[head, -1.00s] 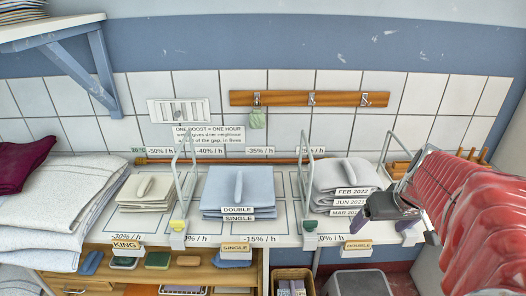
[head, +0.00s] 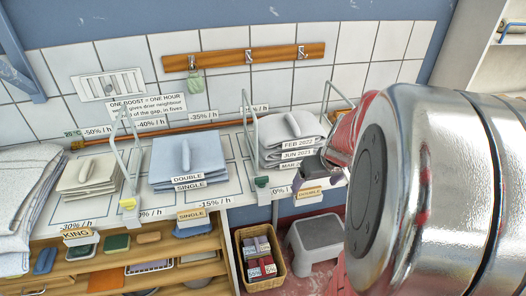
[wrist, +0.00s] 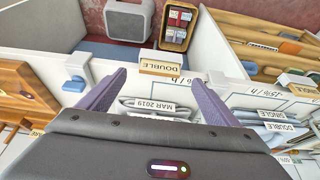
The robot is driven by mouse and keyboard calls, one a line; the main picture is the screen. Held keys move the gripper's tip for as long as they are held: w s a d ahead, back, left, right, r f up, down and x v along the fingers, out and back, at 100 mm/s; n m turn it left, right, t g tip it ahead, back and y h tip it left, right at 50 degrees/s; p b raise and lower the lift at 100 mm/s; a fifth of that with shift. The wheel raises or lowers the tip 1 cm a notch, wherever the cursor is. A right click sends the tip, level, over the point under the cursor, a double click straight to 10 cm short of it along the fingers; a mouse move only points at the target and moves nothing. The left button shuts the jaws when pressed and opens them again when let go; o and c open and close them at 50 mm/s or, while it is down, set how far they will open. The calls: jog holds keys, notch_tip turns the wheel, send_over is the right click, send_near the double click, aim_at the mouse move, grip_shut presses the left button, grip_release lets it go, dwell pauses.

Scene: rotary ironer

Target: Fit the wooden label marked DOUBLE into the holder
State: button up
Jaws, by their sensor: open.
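The wooden label marked DOUBLE (head: 311,192) is at the shelf's front edge, below the right-hand grey pile. My gripper (head: 335,160) is open beside the grey pile, behind and right of the label in the head view. In the wrist view my gripper (wrist: 158,78) has its purple-grey fingers apart, with the label just beyond and between their tips. Nothing shows held.
Labels SINGLE (head: 192,214) and KING (head: 76,234) stand along the front edge. Wire dividers (head: 250,135) rise between piles. The blue pile (head: 187,158) also bears DOUBLE and SINGLE tags. A basket (head: 260,260) and grey stool (head: 312,240) stand below. A large metal cylinder (head: 430,190) blocks the right.

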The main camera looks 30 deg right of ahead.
aim_at(310, 189)
jog(key=shift+f, duration=0.2)
jog(key=shift+x, duration=2.55)
jog(key=shift+w, duration=0.2)
jog(key=shift+c, duration=0.2)
jog(key=c, duration=1.1)
